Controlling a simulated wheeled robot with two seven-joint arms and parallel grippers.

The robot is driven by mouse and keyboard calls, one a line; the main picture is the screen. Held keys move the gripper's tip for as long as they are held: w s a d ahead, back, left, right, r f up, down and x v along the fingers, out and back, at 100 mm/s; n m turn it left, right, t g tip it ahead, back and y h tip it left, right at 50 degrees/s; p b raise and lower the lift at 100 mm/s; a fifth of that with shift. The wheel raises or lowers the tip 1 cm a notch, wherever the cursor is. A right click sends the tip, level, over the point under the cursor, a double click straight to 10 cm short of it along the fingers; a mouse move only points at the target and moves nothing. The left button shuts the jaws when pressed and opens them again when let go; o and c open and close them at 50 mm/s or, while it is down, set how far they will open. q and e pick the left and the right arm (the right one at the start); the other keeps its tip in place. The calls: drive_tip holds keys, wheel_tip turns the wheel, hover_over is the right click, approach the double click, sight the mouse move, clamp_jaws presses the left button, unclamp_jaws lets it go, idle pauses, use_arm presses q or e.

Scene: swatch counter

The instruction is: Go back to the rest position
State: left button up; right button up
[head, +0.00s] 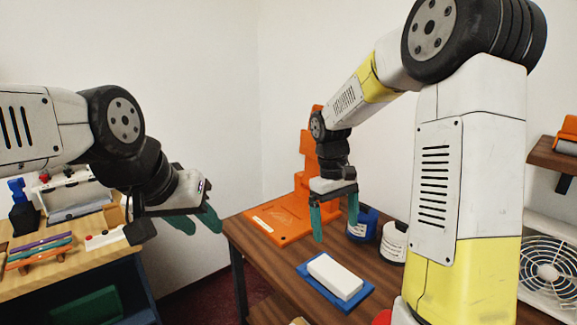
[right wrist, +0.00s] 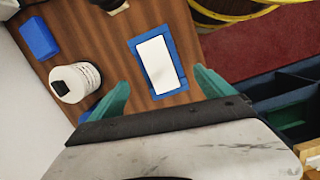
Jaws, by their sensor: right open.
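My right gripper (head: 334,218) is open and empty above the dark wooden counter (head: 275,250). Its two green fingers also show in the right wrist view (right wrist: 160,92), apart from each other. Below it, a white block (head: 335,277) lies on a blue tray (head: 308,277); the block also shows in the right wrist view (right wrist: 156,64), beyond the fingertips and touching neither. My left gripper (head: 195,222) is at the left, beside the left bench and over the gap between the two surfaces. Its green fingers are spread apart with nothing seen between them.
An orange stand (head: 307,170) rises at the counter's back left. A blue container (head: 362,224) and a white one (head: 394,241) stand behind the tray. The left bench (head: 55,284) holds coloured pens (head: 40,250). A fan (head: 545,268) and a shelf (head: 555,158) are at the right.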

drive_tip(key=s+r+m+t+y, duration=0.1)
drive_tip(key=s+r+m+t, duration=0.1)
drive_tip(key=s+r, duration=0.4)
drive_tip(key=s+r+m+t+y, duration=0.2)
drive_tip(key=s+r+t, duration=0.3)
drive_tip(key=s, duration=0.5)
drive_tip(key=shift+s+d+r+m+t, duration=0.3)
drive_tip(key=shift+s+d+r+m, duration=0.15)
drive_tip(key=shift+r+m, duration=0.15)
